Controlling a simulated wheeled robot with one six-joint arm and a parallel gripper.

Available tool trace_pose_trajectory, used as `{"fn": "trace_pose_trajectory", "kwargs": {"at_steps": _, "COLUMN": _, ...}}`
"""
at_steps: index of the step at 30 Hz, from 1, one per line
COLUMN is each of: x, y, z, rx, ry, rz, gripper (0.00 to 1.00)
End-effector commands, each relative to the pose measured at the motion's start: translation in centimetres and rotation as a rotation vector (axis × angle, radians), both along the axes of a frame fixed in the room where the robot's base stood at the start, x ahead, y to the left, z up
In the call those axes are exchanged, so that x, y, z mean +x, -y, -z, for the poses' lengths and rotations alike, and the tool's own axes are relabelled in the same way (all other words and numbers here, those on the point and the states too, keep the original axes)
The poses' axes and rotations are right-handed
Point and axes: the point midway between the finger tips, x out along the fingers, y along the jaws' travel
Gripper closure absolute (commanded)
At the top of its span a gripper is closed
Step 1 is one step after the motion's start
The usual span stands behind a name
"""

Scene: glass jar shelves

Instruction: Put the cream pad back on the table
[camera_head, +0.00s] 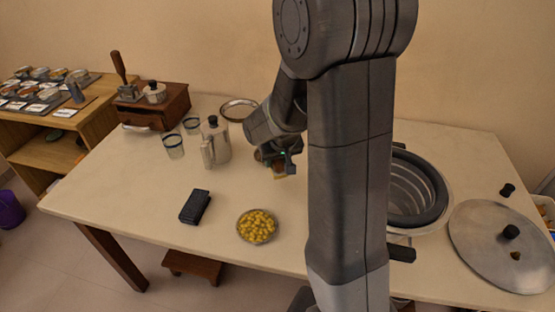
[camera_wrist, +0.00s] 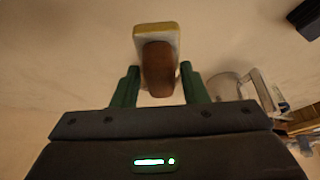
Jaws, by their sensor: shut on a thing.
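My gripper (camera_wrist: 159,84) has green fingers, shut on the brown handle (camera_wrist: 158,66) of the cream pad (camera_wrist: 143,42). The pad shows beyond the fingertips in the wrist view, cream with a yellow edge. In the head view my gripper (camera_head: 281,160) is low over the middle of the table (camera_head: 150,200), right of the metal jug. There the pad is mostly hidden by my gripper, with a small yellowish bit (camera_head: 280,176) showing below it. I cannot tell whether the pad touches the tabletop.
A metal jug (camera_head: 215,143) and two glasses (camera_head: 174,146) stand left of my gripper. A bowl of yellow pieces (camera_head: 257,226) and a dark case (camera_head: 195,206) are nearer the front. A round metal dish (camera_head: 238,109) lies behind. A large pot (camera_head: 418,190) and lid (camera_head: 490,250) are right.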

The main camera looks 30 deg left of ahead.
Motion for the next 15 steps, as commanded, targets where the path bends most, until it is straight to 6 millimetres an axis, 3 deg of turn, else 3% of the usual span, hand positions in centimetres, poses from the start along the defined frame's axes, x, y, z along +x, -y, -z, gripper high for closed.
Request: {"fn": "trace_pose_trajectory", "kwargs": {"at_steps": 15, "x": 0.0, "y": 0.0, "z": 4.9, "rx": -0.001, "ry": -0.001, "rz": 0.000, "gripper": 1.00}}
